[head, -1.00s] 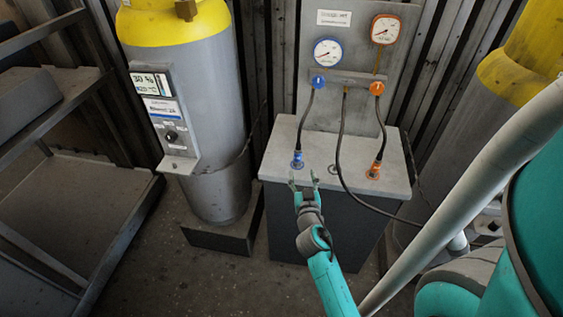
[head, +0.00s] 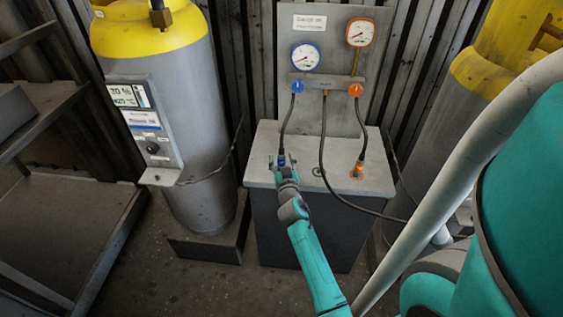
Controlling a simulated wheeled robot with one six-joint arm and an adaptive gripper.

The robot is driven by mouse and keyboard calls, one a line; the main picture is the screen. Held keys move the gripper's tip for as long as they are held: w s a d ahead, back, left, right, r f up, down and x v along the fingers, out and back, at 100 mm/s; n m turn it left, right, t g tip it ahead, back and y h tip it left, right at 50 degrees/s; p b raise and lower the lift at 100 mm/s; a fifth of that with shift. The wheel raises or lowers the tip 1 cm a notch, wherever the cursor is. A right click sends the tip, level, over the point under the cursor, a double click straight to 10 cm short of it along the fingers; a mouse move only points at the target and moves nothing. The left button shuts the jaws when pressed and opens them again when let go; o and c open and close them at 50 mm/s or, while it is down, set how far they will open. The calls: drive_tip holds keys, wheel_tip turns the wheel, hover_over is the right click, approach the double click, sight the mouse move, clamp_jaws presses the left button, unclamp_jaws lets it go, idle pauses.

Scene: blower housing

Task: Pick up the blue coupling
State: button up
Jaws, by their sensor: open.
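The blue coupling (head: 281,159) stands upright on the grey cabinet top (head: 335,178), at the lower end of a black hose that hangs from the blue valve knob (head: 297,86). My gripper (head: 281,161) is open at the coupling, with a fingertip showing on each side of it. My gripper covers the lower part of the coupling. I cannot tell whether the fingers touch it.
An orange coupling (head: 357,169) stands on the cabinet top to the right, on its own hose. A third black hose (head: 340,186) loops over the cabinet's front edge. Two gauges (head: 305,56) sit on the back panel. A grey and yellow tank (head: 170,90) stands to the left.

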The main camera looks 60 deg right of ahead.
sight(281, 148)
drive_tip(key=shift+w+d, duration=0.15)
drive_tip(key=shift+d, duration=0.05)
clamp_jaws()
wheel_tip(281, 148, up, 10)
drive_tip(key=shift+r, duration=0.1)
idle(0.7)
